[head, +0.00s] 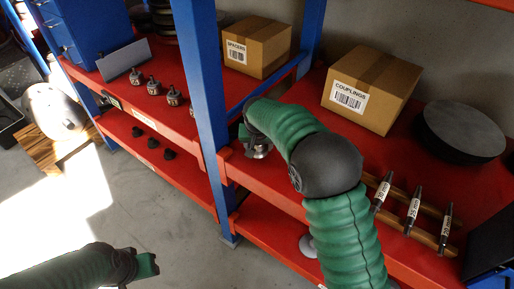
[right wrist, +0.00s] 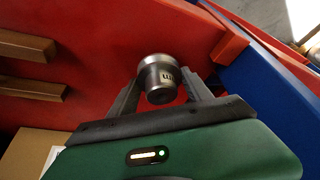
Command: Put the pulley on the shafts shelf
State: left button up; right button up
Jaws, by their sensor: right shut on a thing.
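A grey metal cylinder with a dark mark, which I take for the pulley (right wrist: 158,78), sits between the fingers of my right gripper (right wrist: 160,95). In the head view my right gripper (head: 254,142) is beside the blue post, and part of the pulley (head: 260,151) shows below it; my arm hides much of the area. The red shafts shelf (head: 390,165) holds labelled shafts (head: 413,207) on wooden bars at the right. Whether the pulley touches the shelf I cannot tell. My left gripper (head: 148,266) is low at the left, away from the shelves; its fingers are unclear.
A couplings box (head: 370,88) and a dark round disc (head: 461,132) stand on the shafts shelf. A blue post (head: 207,90) separates it from the left shelf, with a spacers box (head: 257,46) and small metal parts (head: 154,87). Wooden bars (right wrist: 32,88) show in the wrist view.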

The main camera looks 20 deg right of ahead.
aim_at(258, 149)
jog(key=shift+w+d+r, duration=0.2)
jog(key=shift+w+d, duration=0.1)
jog(key=shift+w, duration=0.25)
jog(key=f, duration=0.3)
jog(key=shift+s+a+f, duration=0.1)
jog(key=shift+s, duration=0.1)
jog(key=shift+w+a+f, duration=0.15)
jog(key=shift+w+f, duration=0.05)
jog(key=o, duration=1.7)
jog(key=shift+s+r, duration=0.1)
jog(key=shift+s, duration=0.05)
jog(key=v, duration=1.2)
jog(key=s+f+n, duration=0.1)
jog(key=s+f, duration=0.2)
jog(key=s, duration=0.6)
jog(key=s+d+f+n+g+y, duration=0.1)
jog(key=s+f, duration=0.3)
jog(key=s, duration=0.5)
jog(key=s+d+f+n, duration=0.1)
jog(key=s+f, duration=0.2)
jog(key=s, duration=0.6)
jog(key=shift+f+n+g, duration=0.3)
jog(key=shift+n, duration=0.1)
